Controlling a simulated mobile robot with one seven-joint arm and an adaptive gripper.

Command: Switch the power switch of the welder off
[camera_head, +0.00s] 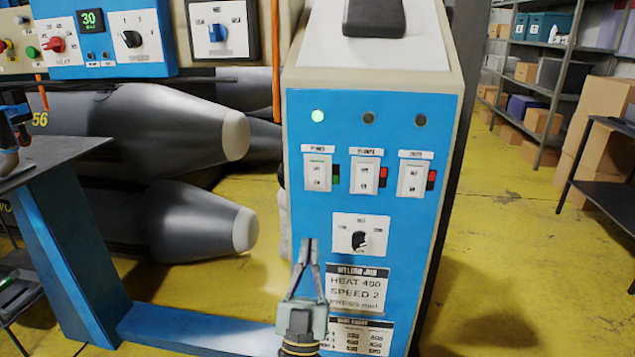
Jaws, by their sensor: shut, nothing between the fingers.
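The welder's control box has a blue front panel (380,115) with a row of three white rocker switches. The left one is the power switch (318,173), labelled POWER, with a green marker at its right side. The lamp (317,116) above it glows green. The middle switch (366,176) and right switch (414,178) have red markers, and the lamps above them are dark. A black selector knob (360,240) sits below the switches. My gripper (308,242) is shut and empty, pointing up in front of the panel's lower left, below the power switch. It hides part of the lower labels.
Grey inflatable tubes (130,125) lie behind on the left. Another blue panel (112,40) with a red knob, a black knob and a display reading 30 is at upper left. A dark table (55,160) stands at left. Shelves with boxes (560,75) stand at right beyond yellow floor.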

